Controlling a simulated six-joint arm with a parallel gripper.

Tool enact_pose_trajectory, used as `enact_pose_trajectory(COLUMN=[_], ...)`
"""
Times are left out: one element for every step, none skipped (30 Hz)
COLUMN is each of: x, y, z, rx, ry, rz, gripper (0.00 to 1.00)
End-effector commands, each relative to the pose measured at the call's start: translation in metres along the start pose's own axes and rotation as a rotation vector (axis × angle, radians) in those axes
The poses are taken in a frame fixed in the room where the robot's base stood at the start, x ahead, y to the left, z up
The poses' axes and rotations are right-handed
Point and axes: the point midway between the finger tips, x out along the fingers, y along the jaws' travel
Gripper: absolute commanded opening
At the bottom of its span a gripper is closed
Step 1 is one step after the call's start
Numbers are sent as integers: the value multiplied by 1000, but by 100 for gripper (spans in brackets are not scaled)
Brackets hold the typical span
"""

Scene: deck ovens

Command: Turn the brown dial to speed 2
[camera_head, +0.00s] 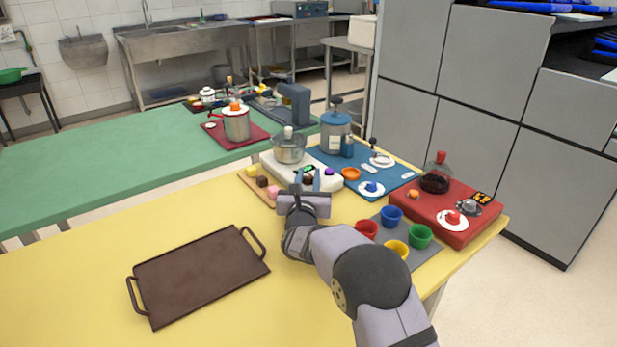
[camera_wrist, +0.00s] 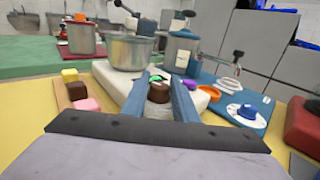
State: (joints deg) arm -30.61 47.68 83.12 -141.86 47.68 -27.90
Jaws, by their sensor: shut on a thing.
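The brown dial (camera_wrist: 158,92) sits on the front of a white appliance base (camera_wrist: 115,85). My gripper (camera_wrist: 160,85) reaches to it, with one blue-grey finger on each side, and is shut on the dial. In the head view my gripper (camera_head: 307,182) is at the front of the white base (camera_head: 340,160), and the brown dial (camera_head: 308,179) shows small between the fingers. A small green-lit display (camera_head: 308,168) is just behind the dial. The dial's pointer and any speed marks are too small or hidden to read.
A metal pot (camera_head: 289,148) stands on the white base's left part, and a purple knob (camera_head: 329,171) is right of the dial. Coloured cubes (camera_head: 262,181) lie on a board to the left. Several cups (camera_head: 392,215) stand at front right. A dark griddle tray (camera_head: 200,275) lies front left.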

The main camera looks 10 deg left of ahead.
Motion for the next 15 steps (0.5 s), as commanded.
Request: enact_pose_trajectory(x=[1,1,1,1,1,1,0,0,0,0,0,0,0,0,0], y=[1,1,1,1,1,1,1,0,0,0,0,0,0,-1,-1], z=[3,3,3,4,4,4,3,3,3,3,3,3,3,3,3], rx=[2,2,2,3,2,3,2,2,1,1,1,1,1,1,1], ry=[-7,-6,-8,-9,-8,-7,-6,-5,-4,-4,-3,-3,-3,-3,-3], rz=[-18,-30,-47,-60,-71,-84,-93,-100,-107,-111,-113,-115,-115,-114,-114], gripper=[4,4,4,4,4,4,4,4,4,4,4,4,4,4,4])
